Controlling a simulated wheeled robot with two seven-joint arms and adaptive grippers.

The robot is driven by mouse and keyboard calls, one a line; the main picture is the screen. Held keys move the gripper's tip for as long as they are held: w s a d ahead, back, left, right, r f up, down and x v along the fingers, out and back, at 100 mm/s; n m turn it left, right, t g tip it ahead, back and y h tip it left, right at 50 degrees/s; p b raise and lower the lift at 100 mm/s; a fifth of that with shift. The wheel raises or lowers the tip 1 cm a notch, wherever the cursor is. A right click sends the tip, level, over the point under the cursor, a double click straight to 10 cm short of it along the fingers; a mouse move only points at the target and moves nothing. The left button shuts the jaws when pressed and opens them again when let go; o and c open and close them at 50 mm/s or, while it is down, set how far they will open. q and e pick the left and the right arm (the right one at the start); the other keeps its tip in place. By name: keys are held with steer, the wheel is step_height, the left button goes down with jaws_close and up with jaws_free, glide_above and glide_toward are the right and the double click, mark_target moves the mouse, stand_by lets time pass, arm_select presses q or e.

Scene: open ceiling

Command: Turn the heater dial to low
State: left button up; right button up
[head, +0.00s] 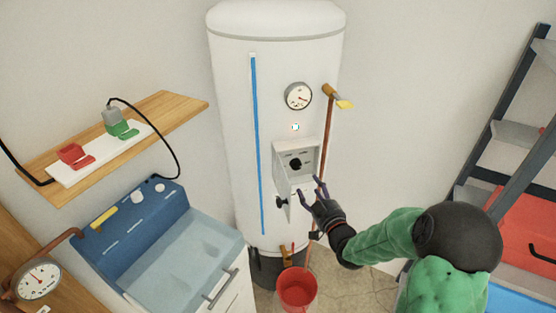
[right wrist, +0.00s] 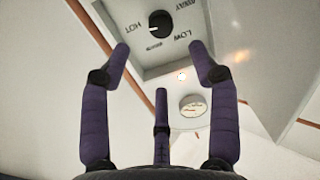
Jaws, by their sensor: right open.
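The white water heater (head: 230,110) stands upright in the middle of the head view. A pale mark on the dial appears to face the HOT side. My right gripper (head: 308,188) is open and empty, just below and right of the box. Its fingers (right wrist: 160,50) are spread apart, not touching the dial. My left gripper is not in view.
A copper pipe (head: 327,135) with a yellow valve handle runs along the right side. A round gauge (head: 298,96) sits above.

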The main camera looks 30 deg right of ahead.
mark_target(297, 166)
steer(key=x, duration=0.7)
steer(key=b+x, duration=0.1)
steer(key=x, duration=0.3)
steer(key=shift+a+r, duration=0.15)
steer(key=shift+r, duration=0.15)
steer(key=c, duration=1.1)
